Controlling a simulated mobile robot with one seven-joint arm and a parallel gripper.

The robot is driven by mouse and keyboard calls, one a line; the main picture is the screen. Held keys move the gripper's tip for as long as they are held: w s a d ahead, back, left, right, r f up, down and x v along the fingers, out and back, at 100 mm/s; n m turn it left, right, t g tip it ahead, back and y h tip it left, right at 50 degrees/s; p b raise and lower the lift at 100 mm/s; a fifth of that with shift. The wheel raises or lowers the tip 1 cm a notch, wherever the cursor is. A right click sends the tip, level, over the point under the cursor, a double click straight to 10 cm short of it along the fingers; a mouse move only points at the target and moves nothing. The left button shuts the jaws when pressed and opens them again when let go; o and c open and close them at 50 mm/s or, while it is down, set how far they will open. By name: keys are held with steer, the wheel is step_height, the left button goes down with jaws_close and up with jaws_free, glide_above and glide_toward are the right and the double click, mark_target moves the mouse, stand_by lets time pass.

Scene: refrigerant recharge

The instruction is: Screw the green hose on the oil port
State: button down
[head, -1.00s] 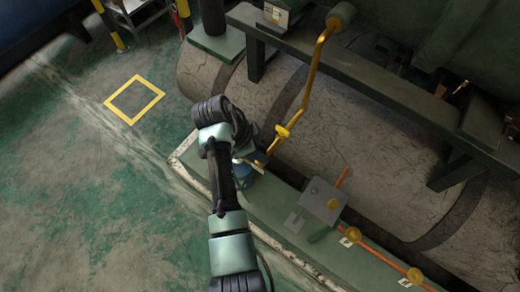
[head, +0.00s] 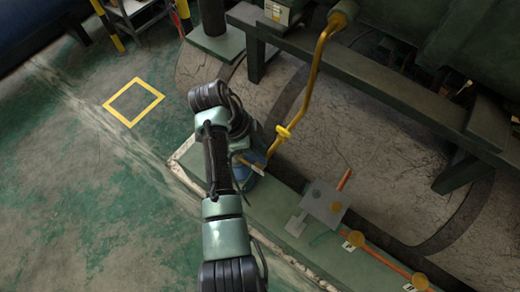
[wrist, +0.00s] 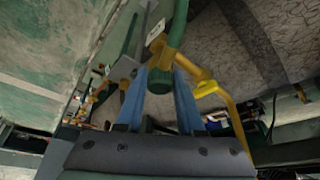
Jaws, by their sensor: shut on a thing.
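My gripper (wrist: 159,100) has its two blue fingers on either side of a ribbed green connector (wrist: 160,80) and is shut on it. Brass fittings sit directly above the connector in the wrist view, and the green hose (wrist: 178,22) runs up from them. The yellow oil-port pipe (wrist: 236,122), with its yellow valve handle (wrist: 206,88), is just right of the fingers. Whether the connector is seated on the port cannot be told. In the head view my gripper is mostly hidden by my wrist, next to the lower end of the yellow pipe (head: 318,62).
A large cracked grey tank (head: 370,140) is behind, under a dark frame beam (head: 390,92). The green floor (head: 90,200) at left is open.

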steer(key=shift+f, duration=0.1)
steer(key=shift+f+m+b, duration=0.1)
steer(key=shift+m+b, duration=0.5)
steer(key=shift+b, duration=0.05)
steer(key=shift+m+g+b, duration=0.6)
steer(key=shift+m+b, duration=0.15)
steer(key=shift+m, duration=0.35)
steer(key=shift+m+g+y+b, duration=0.4)
steer(key=shift+m+g+b, duration=0.1)
steer(key=shift+m+b, duration=0.9)
steer(key=shift+c, duration=2.2)
jaws_free()
steer(key=shift+w, duration=0.15)
